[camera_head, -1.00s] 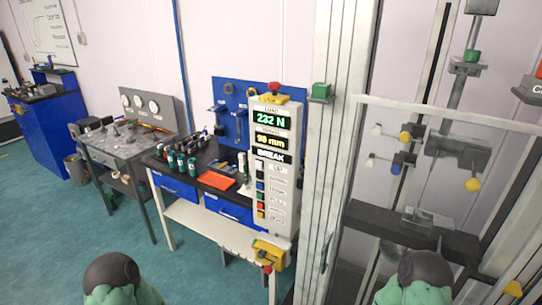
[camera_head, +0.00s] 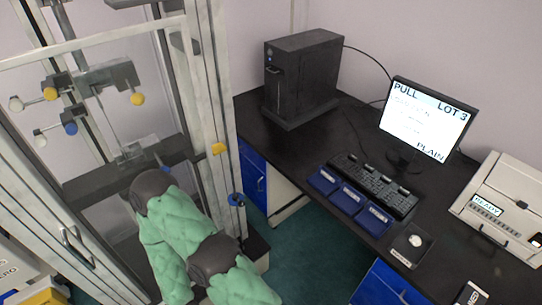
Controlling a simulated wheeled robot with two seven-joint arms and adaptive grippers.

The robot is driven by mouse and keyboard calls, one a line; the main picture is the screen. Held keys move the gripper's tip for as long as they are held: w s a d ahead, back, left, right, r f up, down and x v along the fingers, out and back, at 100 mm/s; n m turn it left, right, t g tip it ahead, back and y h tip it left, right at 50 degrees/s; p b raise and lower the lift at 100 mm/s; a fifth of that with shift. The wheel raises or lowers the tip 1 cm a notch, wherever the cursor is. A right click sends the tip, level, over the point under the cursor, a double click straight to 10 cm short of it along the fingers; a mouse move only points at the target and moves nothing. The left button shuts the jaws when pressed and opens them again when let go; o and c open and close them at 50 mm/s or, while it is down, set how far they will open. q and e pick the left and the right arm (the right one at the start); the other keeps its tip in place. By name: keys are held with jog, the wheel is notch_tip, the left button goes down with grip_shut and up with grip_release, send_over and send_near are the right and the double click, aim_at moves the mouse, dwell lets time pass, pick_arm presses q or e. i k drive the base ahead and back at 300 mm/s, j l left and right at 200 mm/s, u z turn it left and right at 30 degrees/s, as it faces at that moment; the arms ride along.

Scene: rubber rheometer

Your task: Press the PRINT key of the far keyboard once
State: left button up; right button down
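A black keyboard (camera_head: 384,187) lies on the dark desk, in front of the monitor (camera_head: 428,118). Its keys are too small to read, so I cannot pick out the PRINT key. Several blue labelled blocks (camera_head: 347,199) sit along its near side; their labels are not legible. Neither gripper shows in the head view. Green-covered arm links of mine with dark joints are at the lower left, well apart from the keyboard.
A black computer tower (camera_head: 300,78) stands at the desk's back left. A printer-like machine reading READY (camera_head: 504,207) is at the right. A small dark tray (camera_head: 411,244) lies near the front edge. A framed test machine (camera_head: 211,90) stands at the left.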

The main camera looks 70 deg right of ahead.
aim_at(401, 189)
jog(key=i+z, duration=0.1)
jog(key=z, duration=1.4)
jog(key=l+z, duration=0.1)
jog(key=z, duration=1.65)
jog(key=k+l, duration=0.05)
jog(key=l, duration=0.05)
